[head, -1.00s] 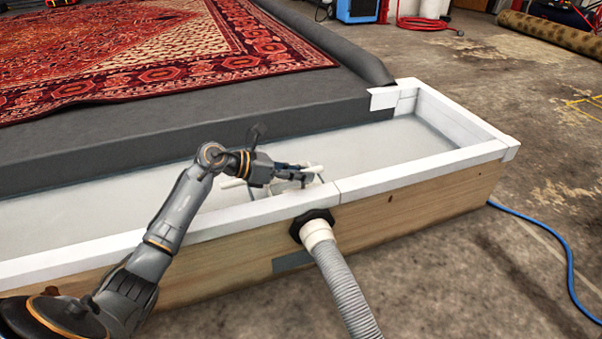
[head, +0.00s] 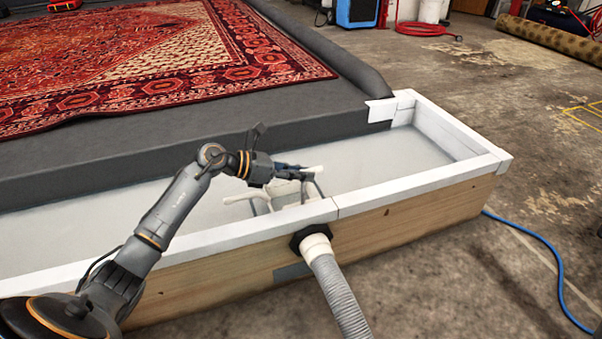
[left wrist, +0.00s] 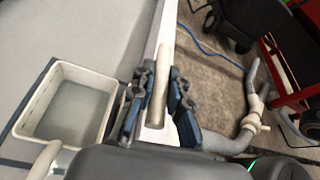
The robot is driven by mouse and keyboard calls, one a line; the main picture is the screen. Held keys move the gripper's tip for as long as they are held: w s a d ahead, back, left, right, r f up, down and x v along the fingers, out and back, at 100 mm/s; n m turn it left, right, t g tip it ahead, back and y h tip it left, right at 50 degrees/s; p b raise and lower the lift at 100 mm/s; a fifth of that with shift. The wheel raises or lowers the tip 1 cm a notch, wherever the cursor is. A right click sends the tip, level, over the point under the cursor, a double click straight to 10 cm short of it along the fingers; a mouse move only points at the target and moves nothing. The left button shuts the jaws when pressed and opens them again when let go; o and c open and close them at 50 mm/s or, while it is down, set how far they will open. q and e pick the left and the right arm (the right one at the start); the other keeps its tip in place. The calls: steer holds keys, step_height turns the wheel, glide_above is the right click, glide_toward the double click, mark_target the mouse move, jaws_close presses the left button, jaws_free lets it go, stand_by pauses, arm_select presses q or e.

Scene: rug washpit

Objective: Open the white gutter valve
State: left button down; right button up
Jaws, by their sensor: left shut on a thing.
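The white gutter valve shows in part in the head view inside the gutter, near the front wall above the hose outlet; its body is mostly hidden behind my gripper. My left gripper (head: 303,173) reaches over the gutter from the left and is shut on the valve's pale handle (head: 317,169). In the left wrist view the handle (left wrist: 158,88) is a straight cream bar between the two fingers of my left gripper (left wrist: 160,98). I cannot tell how far the valve is turned. My right gripper is not in view.
The gutter has a white rim (head: 420,180). A white open box (left wrist: 24,128) sits beside my fingers in the wrist view. A grey hose (head: 340,295) leaves the front wall. A patterned red rug (head: 150,60) lies behind. A blue cord (head: 555,265) lies on the floor at right.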

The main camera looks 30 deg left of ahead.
arm_select(q)
steer(key=c, duration=1.3)
jaws_free()
steer(key=v, duration=1.2)
